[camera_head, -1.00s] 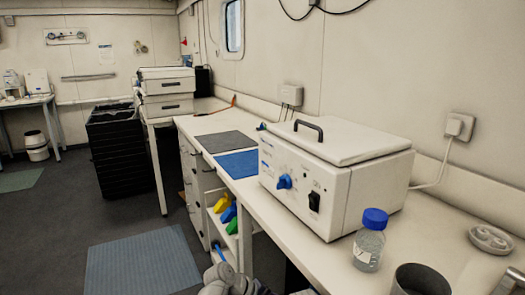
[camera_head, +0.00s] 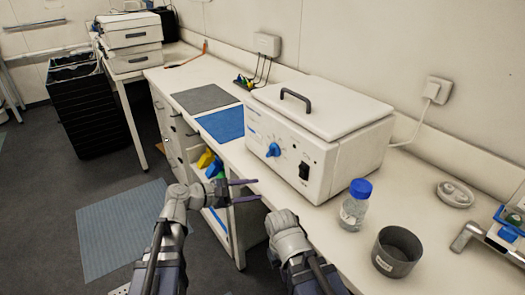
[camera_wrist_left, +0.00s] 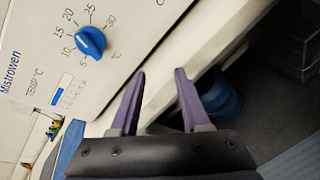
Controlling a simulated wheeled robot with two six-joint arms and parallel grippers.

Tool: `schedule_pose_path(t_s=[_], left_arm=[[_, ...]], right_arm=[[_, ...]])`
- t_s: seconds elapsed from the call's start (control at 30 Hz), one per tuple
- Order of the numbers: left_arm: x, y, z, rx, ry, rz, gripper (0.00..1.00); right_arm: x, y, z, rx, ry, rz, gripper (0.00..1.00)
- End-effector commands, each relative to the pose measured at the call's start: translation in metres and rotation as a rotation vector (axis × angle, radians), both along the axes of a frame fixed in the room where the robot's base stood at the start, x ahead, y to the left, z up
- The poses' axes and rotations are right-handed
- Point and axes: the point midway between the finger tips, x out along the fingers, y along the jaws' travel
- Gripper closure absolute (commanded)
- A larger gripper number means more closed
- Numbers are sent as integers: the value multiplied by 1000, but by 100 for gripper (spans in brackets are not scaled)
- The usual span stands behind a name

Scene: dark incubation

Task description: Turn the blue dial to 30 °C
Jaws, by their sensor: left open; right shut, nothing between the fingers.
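The blue dial (camera_head: 273,150) is on the front panel of the white incubator box (camera_head: 325,160). It also shows in the left wrist view (camera_wrist_left: 90,41), with numbers from 5 to 30 around it. I cannot tell which number it points at. My left gripper (camera_head: 258,189) is open and empty, in front of the bench edge, below and left of the dial. Its purple fingers (camera_wrist_left: 160,74) are apart in the left wrist view, clear of the dial. My right gripper (camera_head: 284,222) is shut and empty, lower and further right; its fingers are mostly hidden.
A blue-capped bottle (camera_head: 355,206) and a dark cup (camera_head: 397,252) stand on the bench right of the incubator. Blue (camera_head: 221,124) and grey (camera_head: 202,98) mats lie to its left. Below the bench, an open shelf holds coloured items (camera_head: 207,161).

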Motion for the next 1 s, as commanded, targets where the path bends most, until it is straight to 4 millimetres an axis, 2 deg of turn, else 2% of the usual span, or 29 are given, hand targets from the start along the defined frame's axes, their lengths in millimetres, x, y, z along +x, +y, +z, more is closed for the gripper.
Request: schedule_pose_path(t_s=[0.2,0.3,0.4,0.63,1.0], left_arm=[[21,14,45,-252,83,105,54],[28,22,63,-363,120,141,54],[32,27,72,-427,141,159,54],[36,23,74,-444,149,161,54],[68,-20,74,-441,147,160,54]], right_arm=[[0,0,8,0,0,0,100],[0,0,10,0,0,0,100],[0,0,10,0,0,-1,100],[0,0,10,0,0,-1,100],[0,0,10,0,0,-1,100]])
